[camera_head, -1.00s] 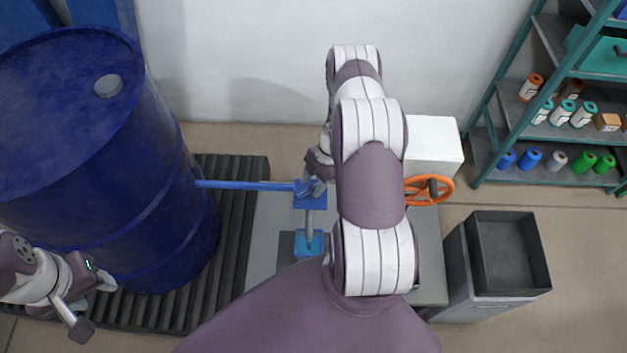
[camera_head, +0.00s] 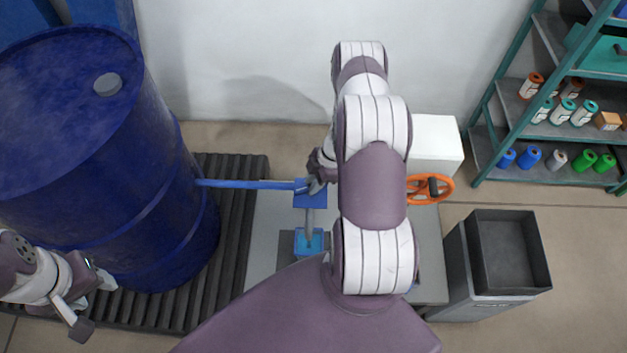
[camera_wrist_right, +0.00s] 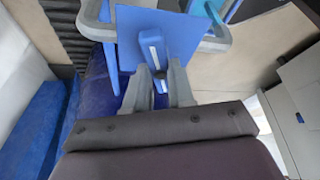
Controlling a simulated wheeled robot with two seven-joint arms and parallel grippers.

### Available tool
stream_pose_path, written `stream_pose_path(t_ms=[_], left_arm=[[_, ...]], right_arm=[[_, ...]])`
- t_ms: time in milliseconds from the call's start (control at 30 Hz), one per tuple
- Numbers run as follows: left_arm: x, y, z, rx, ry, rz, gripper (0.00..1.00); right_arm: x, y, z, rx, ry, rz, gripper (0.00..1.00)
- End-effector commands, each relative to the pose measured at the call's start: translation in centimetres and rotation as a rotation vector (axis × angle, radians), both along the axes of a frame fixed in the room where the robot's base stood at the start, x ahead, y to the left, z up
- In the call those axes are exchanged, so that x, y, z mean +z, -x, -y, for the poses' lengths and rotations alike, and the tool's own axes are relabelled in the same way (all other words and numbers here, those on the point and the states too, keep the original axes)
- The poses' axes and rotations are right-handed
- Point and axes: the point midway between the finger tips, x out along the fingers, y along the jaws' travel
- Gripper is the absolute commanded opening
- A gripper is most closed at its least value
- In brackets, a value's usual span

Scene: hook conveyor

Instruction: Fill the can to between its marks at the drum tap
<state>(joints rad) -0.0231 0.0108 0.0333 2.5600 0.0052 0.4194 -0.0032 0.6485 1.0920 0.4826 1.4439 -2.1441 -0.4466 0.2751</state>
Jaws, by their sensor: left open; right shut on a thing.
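The large blue drum (camera_head: 150,235) stands at left, and a blue pipe (camera_head: 245,184) runs from it to the square blue tap body (camera_head: 310,200). A grey spout (camera_head: 309,225) points down over the light-blue can (camera_head: 309,242), whose marks and level I cannot read. My right gripper (camera_head: 318,186), partly hidden by its own arm, is at the tap. In the right wrist view its fingers (camera_wrist_right: 160,85) are shut on the blue tap lever (camera_wrist_right: 153,47) with a white stripe, beside the blue plate. My left gripper (camera_head: 93,304) is open and empty beside the drum's lower front.
A black ribbed mat (camera_head: 235,230) lies under the drum. An orange handwheel (camera_head: 430,189) and white box (camera_head: 437,145) are right of my arm. A dark bin (camera_head: 507,255) stands farther right. Shelves (camera_head: 545,130) hold bottles and spools.

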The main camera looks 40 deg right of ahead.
Motion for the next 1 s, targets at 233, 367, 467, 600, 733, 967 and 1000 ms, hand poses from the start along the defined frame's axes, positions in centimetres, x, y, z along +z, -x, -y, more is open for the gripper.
stream_pose_path(t_ms=[233, 367, 467, 600, 733, 967, 1000], left_arm=[[-0.25, 0.0, 0.0, 0.0, 0.0, 0.0, 0.49], [-0.4, 0.0, 0.0, 0.0, 0.0, 0.0, 0.49], [-0.48, -0.01, 0.0, 0.0, 0.0, 0.0, 0.49], [-0.55, -0.01, 0.0, 0.0, 0.0, 0.0, 0.49], [-0.57, 0.0, 0.0, 0.0, 0.0, 0.0, 0.49], [-0.56, -0.01, 0.0, 0.0, 0.0, 0.0, 0.49], [-0.56, -0.01, 0.0, 0.0, 0.0, 0.0, 0.49]], right_arm=[[0.03, 0.12, -0.01, -0.172, 0.001, 0.001, 0.0], [0.02, 0.19, -0.03, -0.241, 0.002, 0.0, 0.0], [0.04, 0.2, -0.03, -0.281, 0.002, 0.001, 0.0], [0.04, 0.24, -0.07, -0.318, 0.002, 0.001, 0.0], [0.07, 0.23, -0.07, -0.333, 0.002, 0.002, 0.0], [0.09, 0.2, -0.06, -0.337, 0.002, 0.003, 0.0], [0.09, 0.2, -0.06, -0.337, 0.002, 0.003, 0.0]])
